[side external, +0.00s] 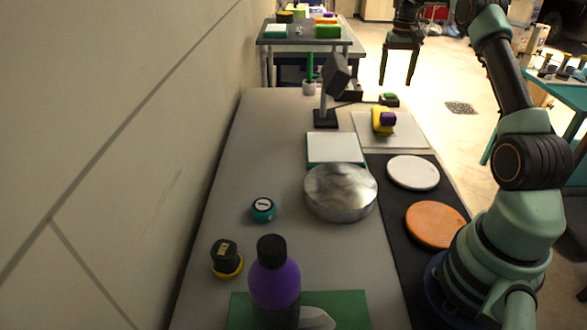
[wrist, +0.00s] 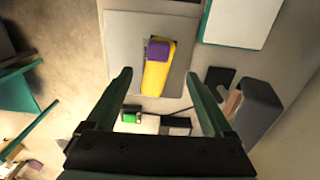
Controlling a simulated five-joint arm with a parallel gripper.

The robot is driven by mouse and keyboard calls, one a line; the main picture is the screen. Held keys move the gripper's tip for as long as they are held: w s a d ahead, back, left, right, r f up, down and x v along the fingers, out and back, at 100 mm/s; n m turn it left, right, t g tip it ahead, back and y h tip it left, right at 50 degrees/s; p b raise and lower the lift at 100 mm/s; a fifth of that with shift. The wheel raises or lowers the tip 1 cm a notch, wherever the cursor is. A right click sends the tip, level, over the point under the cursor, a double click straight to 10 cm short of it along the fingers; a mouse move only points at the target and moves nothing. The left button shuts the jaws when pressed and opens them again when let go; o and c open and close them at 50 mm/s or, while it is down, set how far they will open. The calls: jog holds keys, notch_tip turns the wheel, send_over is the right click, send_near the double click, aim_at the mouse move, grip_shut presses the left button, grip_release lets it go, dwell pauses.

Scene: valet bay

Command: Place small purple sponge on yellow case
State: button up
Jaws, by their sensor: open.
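The small purple sponge (side external: 388,118) sits on top of the yellow case (side external: 378,127), which lies on a pale grey board on the bench. In the wrist view the purple sponge (wrist: 158,49) covers part of one end of the yellow case (wrist: 155,78). My gripper (side external: 398,83) is open, its fingers pointing down, raised above and beyond the case in the side view. In the wrist view my gripper (wrist: 158,75) has its two teal fingers spread wide with nothing held between them; the sponge is clear of both.
A dark lamp-like stand (side external: 334,85) rises left of the pale board (side external: 408,133). A round metal tin (side external: 340,193), white disc (side external: 413,172), orange disc (side external: 435,225) and purple bottle (side external: 273,280) stand nearer. A green-topped item (side external: 389,98) lies behind the case.

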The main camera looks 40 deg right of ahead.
jog(key=a+r+n+t, duration=0.1)
jog(key=a+r, duration=0.3)
jog(key=a, duration=0.3)
jog(key=a+r+n+t+h, duration=0.1)
jog(key=a+r+n, duration=0.1)
jog(key=a+r, duration=0.35)
jog(key=a+r+n, duration=0.1)
jog(key=a+r, duration=0.1)
jog(key=a, duration=0.6)
jog(key=s+a+f+n+t, duration=0.1)
jog(key=s+a+f+n, duration=0.1)
jog(key=s+a, duration=0.4)
jog(key=s+a+f+n+t+y, duration=0.1)
jog(key=s+a+f+n+t, duration=0.1)
jog(key=s+a, duration=0.5)
jog(key=a+n, duration=0.1)
jog(key=a, duration=0.3)
jog(key=shift+t, duration=0.3)
